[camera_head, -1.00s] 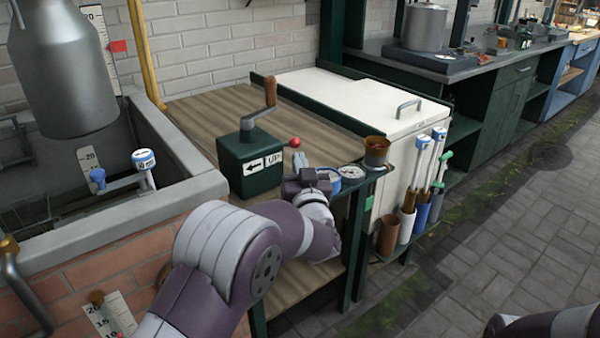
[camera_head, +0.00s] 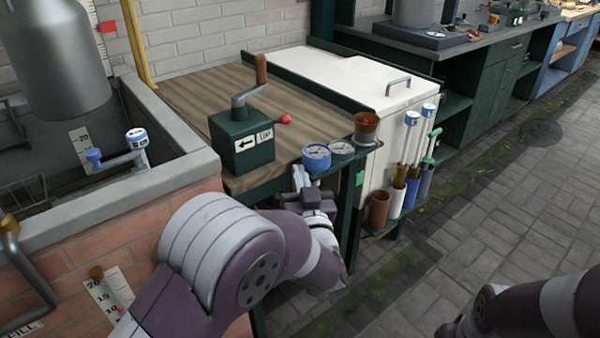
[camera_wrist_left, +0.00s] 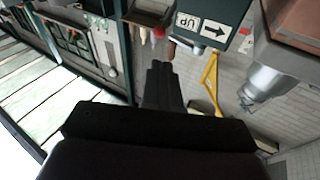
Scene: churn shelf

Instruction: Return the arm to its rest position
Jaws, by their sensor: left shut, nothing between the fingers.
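My left arm (camera_head: 232,262) comes in from the lower left in the head view. Its gripper (camera_head: 299,172) is near the front edge of the wooden bench top, just below and left of the dial gauges, with its fingers together and nothing between them. The shut fingers also show in the left wrist view (camera_wrist_left: 160,72), below the green crank box. My right arm (camera_head: 525,308) shows only in part at the lower right; its gripper is out of the frame.
A green crank box (camera_head: 242,140) with a red knob stands on the wooden bench (camera_head: 185,95). Blue and grey dial gauges (camera_head: 316,157) and a brown cup (camera_head: 366,127) sit at its edge. A brick-walled basin (camera_head: 120,240) is on the left. The paved floor (camera_head: 490,210) is open on the right.

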